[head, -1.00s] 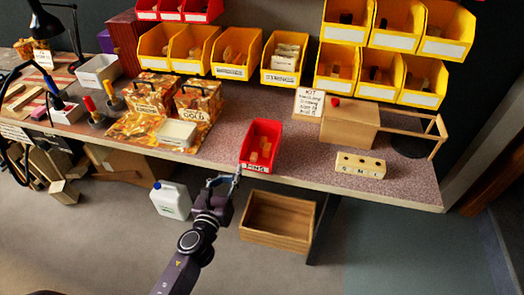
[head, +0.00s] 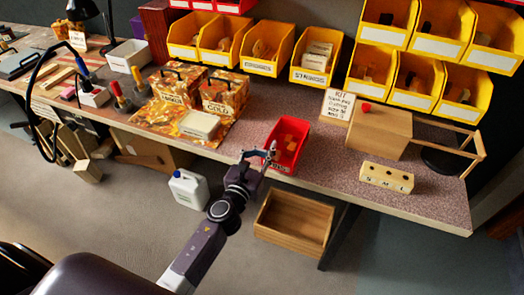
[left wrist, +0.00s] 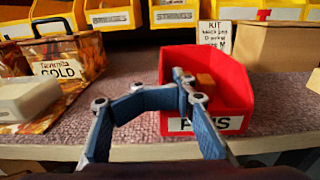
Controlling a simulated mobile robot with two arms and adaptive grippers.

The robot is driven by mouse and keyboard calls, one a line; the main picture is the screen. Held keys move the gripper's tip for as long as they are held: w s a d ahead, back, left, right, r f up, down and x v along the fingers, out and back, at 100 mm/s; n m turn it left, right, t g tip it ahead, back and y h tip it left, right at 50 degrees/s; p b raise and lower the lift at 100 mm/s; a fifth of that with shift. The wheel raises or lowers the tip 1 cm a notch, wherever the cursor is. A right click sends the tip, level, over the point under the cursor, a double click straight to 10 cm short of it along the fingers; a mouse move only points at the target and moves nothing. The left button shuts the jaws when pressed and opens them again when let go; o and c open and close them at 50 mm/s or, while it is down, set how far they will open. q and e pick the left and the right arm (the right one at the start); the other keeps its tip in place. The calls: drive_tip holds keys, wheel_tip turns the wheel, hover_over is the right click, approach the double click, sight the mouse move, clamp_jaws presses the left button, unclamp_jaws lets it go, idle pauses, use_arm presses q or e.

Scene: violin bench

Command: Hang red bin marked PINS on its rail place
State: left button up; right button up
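The red bin marked PINS (head: 287,146) stands upright on the bench top near its front edge, with tan pieces inside. It also shows in the left wrist view (left wrist: 228,88), its front label partly covered by a finger. My left gripper (head: 257,155) is at the bin's front left corner, fingers apart. In the left wrist view my left gripper (left wrist: 145,98) has its right finger overlapping the bin's left front. I cannot tell if it touches. Other red bins (head: 237,5) show at the top edge. My right gripper is not in view.
Yellow bins (head: 266,47) hang in rows behind the bench. A KIT card (head: 337,104), a wooden box (head: 379,132) and a drilled block (head: 387,177) stand to the right. Gold-patterned boxes (head: 224,93) and a pale tray (head: 199,125) stand left. A wooden crate (head: 293,222) is below.

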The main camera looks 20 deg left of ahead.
sight(271, 135)
use_arm(q)
drive_tip(key=shift+w+d+f, duration=0.1)
drive_tip(key=shift+w, duration=2)
drive_tip(key=shift+w+b, duration=0.3)
drive_tip(key=shift+w, duration=0.5)
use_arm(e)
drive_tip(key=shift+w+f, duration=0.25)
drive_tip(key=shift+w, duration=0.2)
use_arm(q)
drive_tip(key=shift+c, duration=0.7)
clamp_jaws()
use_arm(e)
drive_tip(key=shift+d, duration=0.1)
use_arm(q)
drive_tip(key=o, duration=0.8)
unclamp_jaws()
drive_tip(key=shift+o, duration=0.2)
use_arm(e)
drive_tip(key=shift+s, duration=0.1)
